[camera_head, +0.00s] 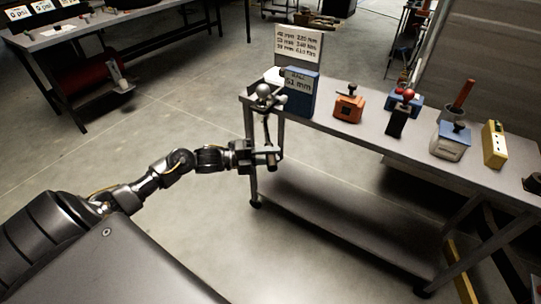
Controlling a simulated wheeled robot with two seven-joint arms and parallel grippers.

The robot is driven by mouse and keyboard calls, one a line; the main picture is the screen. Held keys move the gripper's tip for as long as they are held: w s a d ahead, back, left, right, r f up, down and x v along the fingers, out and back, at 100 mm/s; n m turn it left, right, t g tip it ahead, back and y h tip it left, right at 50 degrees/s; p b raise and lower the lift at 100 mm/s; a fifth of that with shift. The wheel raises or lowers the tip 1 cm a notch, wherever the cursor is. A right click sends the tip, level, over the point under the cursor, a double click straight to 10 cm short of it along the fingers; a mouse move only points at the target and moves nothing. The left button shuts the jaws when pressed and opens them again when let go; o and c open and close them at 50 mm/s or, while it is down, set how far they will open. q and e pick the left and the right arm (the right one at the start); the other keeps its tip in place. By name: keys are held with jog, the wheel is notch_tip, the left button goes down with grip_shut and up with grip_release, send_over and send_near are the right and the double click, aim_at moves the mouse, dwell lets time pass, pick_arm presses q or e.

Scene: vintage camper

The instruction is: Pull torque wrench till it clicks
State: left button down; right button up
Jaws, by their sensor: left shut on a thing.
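The torque wrench (266,125) shows as a dark, narrow bar at the left end of the workbench. Its upper end is by a rounded metal piece (264,91) beside the blue block; I cannot tell exactly how they join. My left gripper (265,156) is shut on the wrench's lower handle end, just off the bench's left front corner. The fingers hide part of the handle. My right gripper is not in view.
The grey workbench (384,143) carries a blue block (299,104) labelled 51 mm, a sign (298,45), an orange device (348,108), a blue-white box (451,142) and a yellow box (494,144). Another table (110,20) stands back left. The floor between is clear.

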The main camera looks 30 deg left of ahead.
pick_arm(q)
jog(key=c, duration=1.5)
grip_release()
jog(key=shift+s+d+f, duration=0.2)
jog(key=shift+s+d, duration=0.05)
jog(key=shift+d, duration=0.05)
jog(key=o, duration=0.3)
jog(key=shift+s+r, duration=0.1)
jog(key=shift+r, duration=0.05)
jog(key=shift+o, duration=0.2)
jog(key=shift+a, duration=0.1)
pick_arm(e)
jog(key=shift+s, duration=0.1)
pick_arm(q)
jog(key=shift+a, duration=0.1)
jog(key=shift+s+a, duration=0.15)
jog(key=shift+a, duration=0.1)
jog(key=b+v, duration=0.1)
jog(key=v, duration=0.9)
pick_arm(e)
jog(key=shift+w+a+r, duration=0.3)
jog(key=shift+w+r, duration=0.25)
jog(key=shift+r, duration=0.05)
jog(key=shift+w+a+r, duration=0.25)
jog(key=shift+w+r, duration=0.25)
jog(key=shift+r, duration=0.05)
